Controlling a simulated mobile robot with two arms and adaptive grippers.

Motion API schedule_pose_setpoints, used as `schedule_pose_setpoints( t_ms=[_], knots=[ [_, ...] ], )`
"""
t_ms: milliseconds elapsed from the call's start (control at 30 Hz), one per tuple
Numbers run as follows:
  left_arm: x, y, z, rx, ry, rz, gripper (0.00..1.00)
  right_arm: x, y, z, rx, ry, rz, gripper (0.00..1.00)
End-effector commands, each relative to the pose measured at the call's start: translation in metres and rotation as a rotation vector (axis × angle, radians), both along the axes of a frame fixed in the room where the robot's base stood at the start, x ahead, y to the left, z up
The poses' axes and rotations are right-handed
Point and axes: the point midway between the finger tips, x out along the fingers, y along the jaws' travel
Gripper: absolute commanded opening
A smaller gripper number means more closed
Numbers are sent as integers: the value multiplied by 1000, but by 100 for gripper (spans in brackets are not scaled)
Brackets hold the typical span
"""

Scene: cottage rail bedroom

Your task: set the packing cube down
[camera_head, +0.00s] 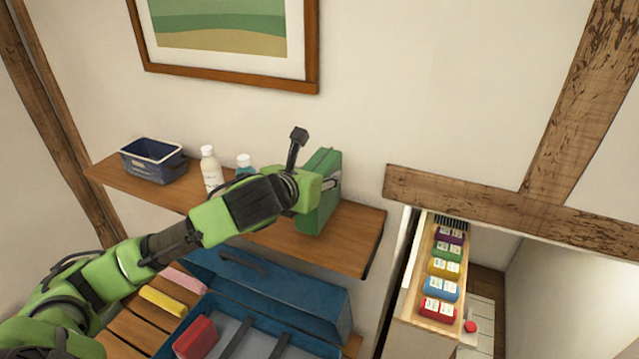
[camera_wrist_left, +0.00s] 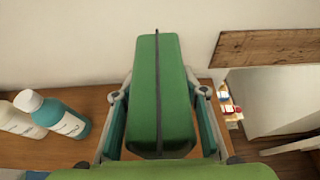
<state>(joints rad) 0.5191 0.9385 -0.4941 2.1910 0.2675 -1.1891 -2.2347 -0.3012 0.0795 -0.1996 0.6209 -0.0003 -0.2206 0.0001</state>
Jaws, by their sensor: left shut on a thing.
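The green packing cube (camera_head: 318,198) stands upright at the right part of the wooden wall shelf (camera_head: 355,232). My left gripper (camera_head: 328,186) is shut on it, coming from the left. In the left wrist view the cube (camera_wrist_left: 160,85) sits between the two fingers of the left gripper (camera_wrist_left: 161,98), with a dark zip line down its middle. I cannot tell whether its underside touches the shelf. My right gripper is out of view.
The shelf also holds a blue bin (camera_head: 153,161), a white bottle (camera_head: 210,170) and a teal bottle (camera_head: 244,163). Below is an open blue suitcase (camera_head: 270,290) with a red cube (camera_head: 196,338). A framed picture (camera_head: 225,40) hangs above. Shelf right of the green cube is clear.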

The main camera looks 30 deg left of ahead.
Motion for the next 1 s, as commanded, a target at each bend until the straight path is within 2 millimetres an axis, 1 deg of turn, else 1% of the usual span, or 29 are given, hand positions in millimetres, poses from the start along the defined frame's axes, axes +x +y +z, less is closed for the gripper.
schedule_pose_setpoints(
  t_ms=[67, 200, 433, 833, 867, 900, 933, 1000],
  knots=[
    [3, 1, -1, -1, -4, -1, 9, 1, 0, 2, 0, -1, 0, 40],
    [10, 6, -15, -2, 0, 0, 9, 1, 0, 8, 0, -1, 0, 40],
    [9, 5, -38, -2, -2, -1, 9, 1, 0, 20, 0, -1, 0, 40],
    [9, 5, -43, 0, -5, -1, 9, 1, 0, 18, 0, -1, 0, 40],
    [9, 5, -45, 0, -2, -1, 42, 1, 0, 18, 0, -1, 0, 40],
    [9, 5, -45, 0, -2, -1, 53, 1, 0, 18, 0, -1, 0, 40],
    [9, 5, -45, 0, -2, -1, 56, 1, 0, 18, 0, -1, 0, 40],
    [9, 5, -45, 0, -2, -1, 56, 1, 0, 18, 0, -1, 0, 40]
  ],
)
